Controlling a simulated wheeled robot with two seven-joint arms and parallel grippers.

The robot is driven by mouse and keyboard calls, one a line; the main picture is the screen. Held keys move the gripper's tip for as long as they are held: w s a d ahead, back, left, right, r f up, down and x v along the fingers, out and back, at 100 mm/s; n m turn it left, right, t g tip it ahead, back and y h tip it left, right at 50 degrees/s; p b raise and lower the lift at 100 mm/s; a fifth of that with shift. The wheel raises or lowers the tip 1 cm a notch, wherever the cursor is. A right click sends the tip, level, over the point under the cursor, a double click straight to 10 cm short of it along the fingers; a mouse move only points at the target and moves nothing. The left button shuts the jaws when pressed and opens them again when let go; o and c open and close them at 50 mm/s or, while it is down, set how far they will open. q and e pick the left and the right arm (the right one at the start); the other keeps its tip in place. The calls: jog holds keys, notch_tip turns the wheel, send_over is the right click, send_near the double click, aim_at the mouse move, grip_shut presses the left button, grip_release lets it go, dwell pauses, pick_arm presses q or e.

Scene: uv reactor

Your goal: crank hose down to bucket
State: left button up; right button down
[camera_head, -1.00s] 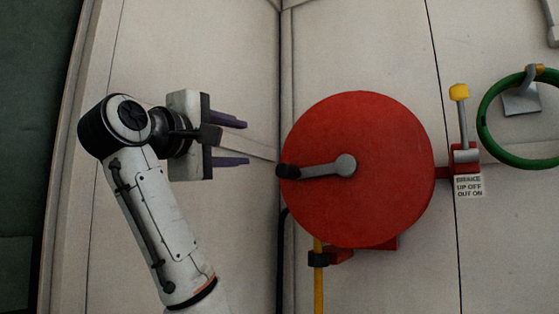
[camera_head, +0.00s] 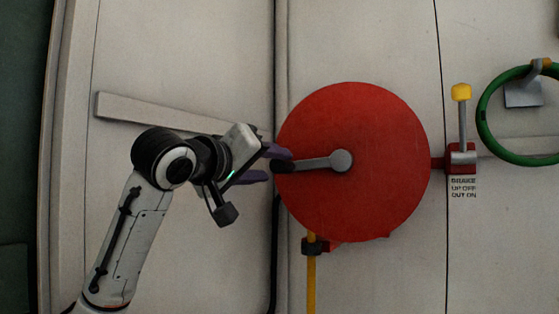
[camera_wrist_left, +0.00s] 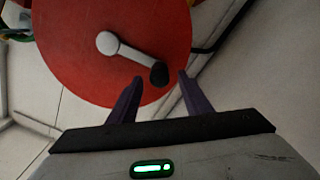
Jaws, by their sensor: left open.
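The red hose reel (camera_head: 380,205) is a large round disc on the wall in the head view. Its grey crank arm (camera_head: 318,162) points left from the hub to a black handle knob (camera_head: 284,167) at the disc's left edge. My left gripper (camera_head: 276,163) is open, its purple fingers close to the knob. In the left wrist view the knob (camera_wrist_left: 159,75) lies ahead, between the lines of the two open fingertips (camera_wrist_left: 160,78). I cannot tell whether a finger touches it. A yellow hose (camera_head: 311,285) hangs below the reel. No bucket is in view. My right gripper is not in view.
A brake lever with a yellow knob (camera_head: 461,92) stands upright right of the reel, above a brake label (camera_head: 464,188). A green ring wheel (camera_head: 484,125) is at the far right. A grey bar (camera_head: 140,108) is on the wall behind my left arm.

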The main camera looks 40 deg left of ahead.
pick_arm(q)
jog(key=shift+w+a+p, duration=0.15)
jog(key=shift+w+p, duration=0.1)
jog(key=shift+w, duration=0.85)
jog(key=shift+w+a+p, duration=0.15)
jog(key=shift+w+p, duration=0.05)
jog(key=shift+w, duration=0.85)
grip_shut()
